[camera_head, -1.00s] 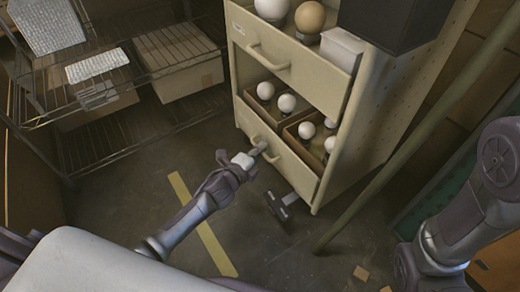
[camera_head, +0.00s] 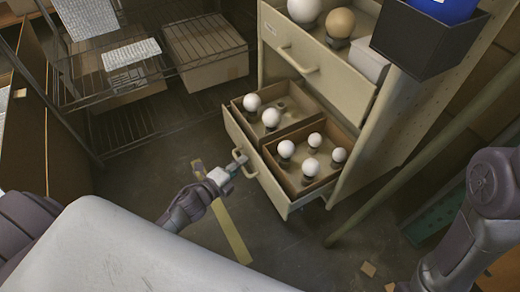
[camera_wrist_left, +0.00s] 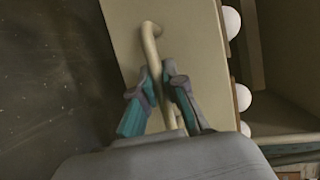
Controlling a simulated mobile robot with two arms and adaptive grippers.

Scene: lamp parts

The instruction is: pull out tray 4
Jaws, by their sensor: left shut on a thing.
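The cream tray (camera_head: 257,165) low in the cabinet stands pulled out toward me. It holds two brown boxes with several white bulbs. My left gripper (camera_head: 234,170) is at the tray's bar handle (camera_head: 243,163). In the left wrist view the fingers of my left gripper (camera_wrist_left: 160,97) sit on both sides of the handle (camera_wrist_left: 152,52), shut on it. Of my right arm, only links show at the right of the head view; its gripper is out of view.
An upper tray (camera_head: 318,62) with a white and a tan bulb is also partly out. A dark bin (camera_head: 420,45) hangs at the top right. A wire rack (camera_head: 120,125) with cartons stands at the left. A slanted pole (camera_head: 400,160) stands right of the cabinet.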

